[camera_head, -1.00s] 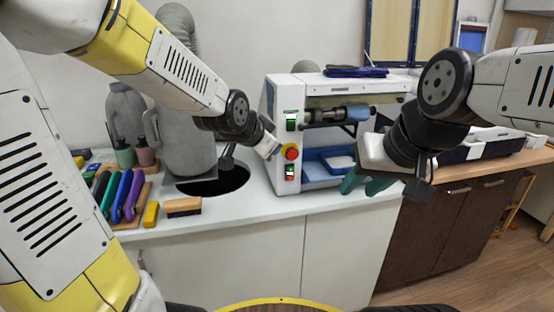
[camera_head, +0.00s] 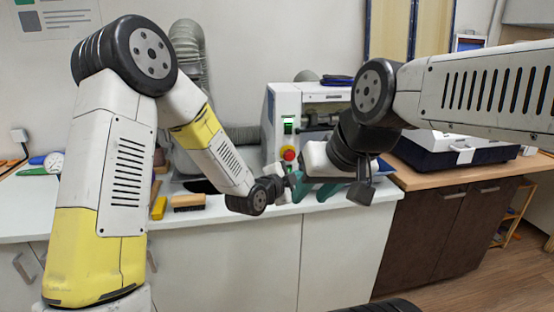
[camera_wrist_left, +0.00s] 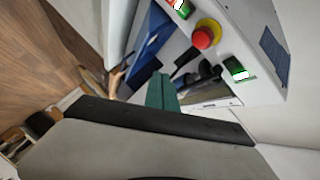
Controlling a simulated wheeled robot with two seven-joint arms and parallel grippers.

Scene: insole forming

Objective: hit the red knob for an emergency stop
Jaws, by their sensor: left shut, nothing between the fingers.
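The red knob (camera_head: 289,153) sits on a yellow base on the front of the white machine (camera_head: 271,120). It also shows in the left wrist view (camera_wrist_left: 204,36), uncovered. My left gripper (camera_head: 291,178) is just below the knob in the head view, its fingers small and partly hard to make out. In the left wrist view its shut green fingers (camera_wrist_left: 161,93) point towards the machine front, apart from the knob. My right gripper (camera_head: 315,188) hangs in front of the machine, to the right and below the knob, its green fingers spread and empty.
A green switch (camera_head: 288,126) is above the knob, and another green switch (camera_wrist_left: 237,70) shows in the wrist view. A brush (camera_head: 188,202) and a yellow block (camera_head: 158,208) lie on the white counter at left. A dark case (camera_head: 450,155) stands at right.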

